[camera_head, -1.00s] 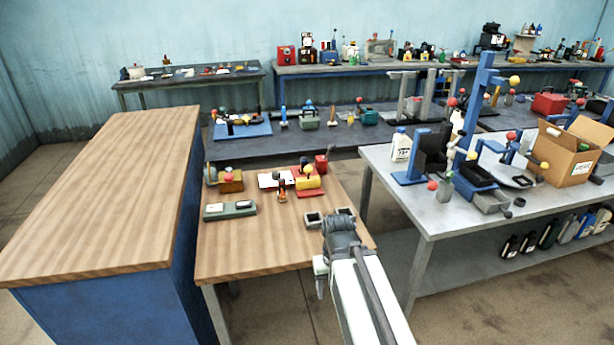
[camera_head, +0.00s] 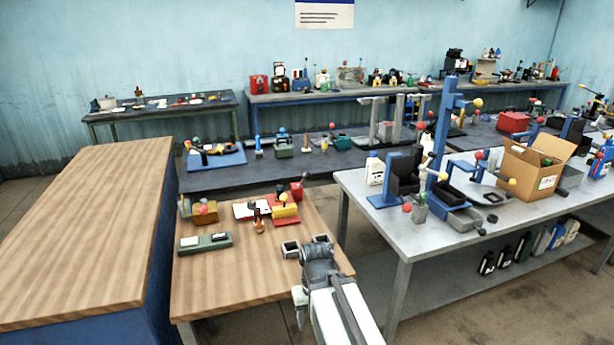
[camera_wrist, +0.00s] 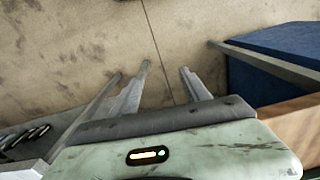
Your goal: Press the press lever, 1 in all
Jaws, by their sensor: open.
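A tall blue press column (camera_head: 445,125) stands on the grey metal table at the right. An arm with a yellow ball (camera_head: 477,103) sticks out near its top; I take this for the press lever, but I cannot be sure. Several smaller ball-ended levers stand around it. My gripper (camera_head: 306,246) is open and empty, over the front right of the small wooden table, well left of the press. In the wrist view my gripper (camera_wrist: 165,78) points at the floor with nothing between its fingers. The press is not in the wrist view.
The grey table (camera_head: 350,183) also holds an open cardboard box (camera_head: 532,165) and a white bottle (camera_head: 374,170). The small wooden table (camera_head: 225,285) carries a green block (camera_head: 205,243) and small devices. A large wood-topped blue cabinet (camera_head: 90,230) stands at the left.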

